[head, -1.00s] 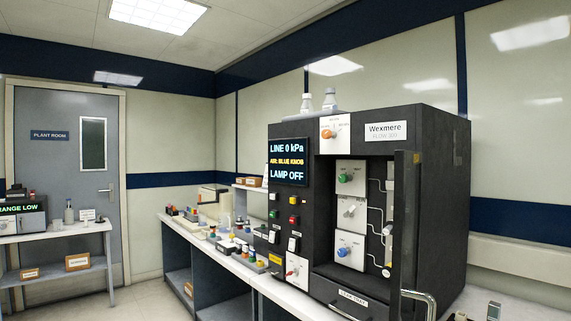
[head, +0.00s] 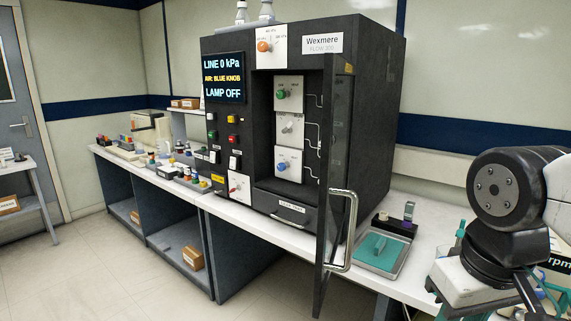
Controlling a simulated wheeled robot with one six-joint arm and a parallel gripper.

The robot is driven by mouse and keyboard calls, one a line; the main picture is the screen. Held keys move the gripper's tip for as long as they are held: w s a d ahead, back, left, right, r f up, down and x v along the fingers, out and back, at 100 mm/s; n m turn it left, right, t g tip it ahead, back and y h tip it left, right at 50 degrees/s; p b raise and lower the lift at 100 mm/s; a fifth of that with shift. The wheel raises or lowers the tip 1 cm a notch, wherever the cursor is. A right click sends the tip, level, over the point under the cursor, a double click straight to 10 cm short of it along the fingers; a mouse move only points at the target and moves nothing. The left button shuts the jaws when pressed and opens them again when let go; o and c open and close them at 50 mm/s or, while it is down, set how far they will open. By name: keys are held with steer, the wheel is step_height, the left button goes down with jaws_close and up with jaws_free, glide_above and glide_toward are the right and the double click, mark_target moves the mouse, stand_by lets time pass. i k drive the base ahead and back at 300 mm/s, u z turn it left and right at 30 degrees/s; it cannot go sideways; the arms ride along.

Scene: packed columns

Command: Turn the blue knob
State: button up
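The blue knob (head: 282,166) sits on the lowest of three white panels inside the open bay of the black Wexmere cabinet (head: 372,110). A white knob (head: 288,128) and a green knob (head: 282,94) are on the panels above it. The cabinet's door (head: 335,150) stands open toward me, with its metal handle (head: 345,230) at the front. The display (head: 223,78) reads "LINE 0 kPa", "AIR: BLUE KNOB", "LAMP OFF". Part of my arm shows at the right; my gripper is not in view.
An orange knob (head: 264,46) is above the bay and a red knob (head: 232,188) is low on the front. A grey tray with a teal item (head: 374,246) lies on the bench right of the door. Small jars and boxes line the bench at left. Floor in front is clear.

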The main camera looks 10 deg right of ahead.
mark_target(281, 167)
steer(key=u, duration=0.4)
steer(key=i, duration=0.35)
steer(key=u, duration=0.85)
steer(key=i, duration=1.25)
steer(key=z, duration=0.5)
